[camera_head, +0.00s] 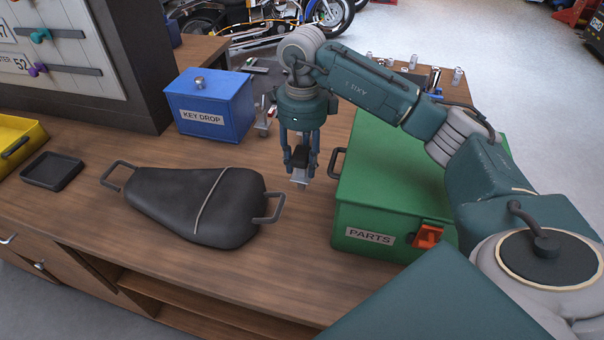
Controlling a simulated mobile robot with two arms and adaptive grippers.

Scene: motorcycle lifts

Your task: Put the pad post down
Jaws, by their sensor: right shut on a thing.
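My right gripper (300,162) points down over the wooden counter (175,150), between the black motorcycle seat and the green box. It is shut on the pad post (300,184), a small part with a dark upper piece and a pale metal lower end. The fingers hide part of it. Its lower end is at or just above the counter; I cannot tell whether it touches. My left gripper is not in view.
The green PARTS box (385,195) is close on the right, its side handle near my gripper. The black seat (195,205) with end handles lies left. The blue KEY DROP box (210,105) and a black tray (52,171) stand further left. Bare counter lies in front of my gripper.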

